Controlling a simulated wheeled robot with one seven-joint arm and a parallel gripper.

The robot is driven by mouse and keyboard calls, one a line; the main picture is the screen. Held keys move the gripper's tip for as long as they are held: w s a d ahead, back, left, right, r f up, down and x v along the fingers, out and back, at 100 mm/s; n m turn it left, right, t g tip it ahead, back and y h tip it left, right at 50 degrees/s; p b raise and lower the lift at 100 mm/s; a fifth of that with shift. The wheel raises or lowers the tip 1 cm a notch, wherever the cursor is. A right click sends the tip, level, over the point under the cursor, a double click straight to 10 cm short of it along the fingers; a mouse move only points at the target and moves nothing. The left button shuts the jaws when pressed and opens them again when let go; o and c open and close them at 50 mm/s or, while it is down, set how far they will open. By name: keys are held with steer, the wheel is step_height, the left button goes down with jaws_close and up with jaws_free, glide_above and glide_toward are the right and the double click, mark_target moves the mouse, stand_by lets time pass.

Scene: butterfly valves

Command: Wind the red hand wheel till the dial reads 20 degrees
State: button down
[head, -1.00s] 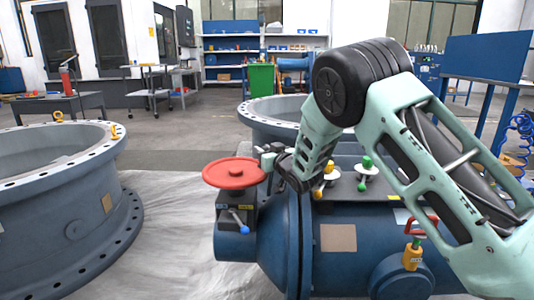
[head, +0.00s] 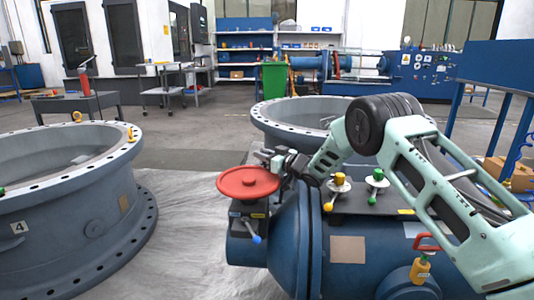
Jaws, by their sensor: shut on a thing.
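The red hand wheel (head: 247,182) lies flat on top of a dark gearbox (head: 247,222) at the left end of the blue valve body (head: 289,243). My gripper (head: 270,161) is at the back right rim of the wheel and looks shut on the rim. The fingertips are small and partly hidden, so the exact contact is unclear. A blue-tipped lever (head: 255,238) juts from the gearbox front. No dial reading can be made out in this view.
A large grey flanged ring (head: 120,200) stands at left, another (head: 270,123) behind. Sheeted floor (head: 195,215) lies free left of the wheel.

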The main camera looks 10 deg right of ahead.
steer(key=shift+w+a, duration=0.1)
steer(key=shift+w, duration=0.05)
stand_by(0.5)
steer(key=c, duration=1.3)
jaws_free()
steer(key=shift+y, duration=0.3)
step_height(320, 180, up, 10)
steer(key=p, duration=0.3)
steer(key=shift+p, duration=0.3)
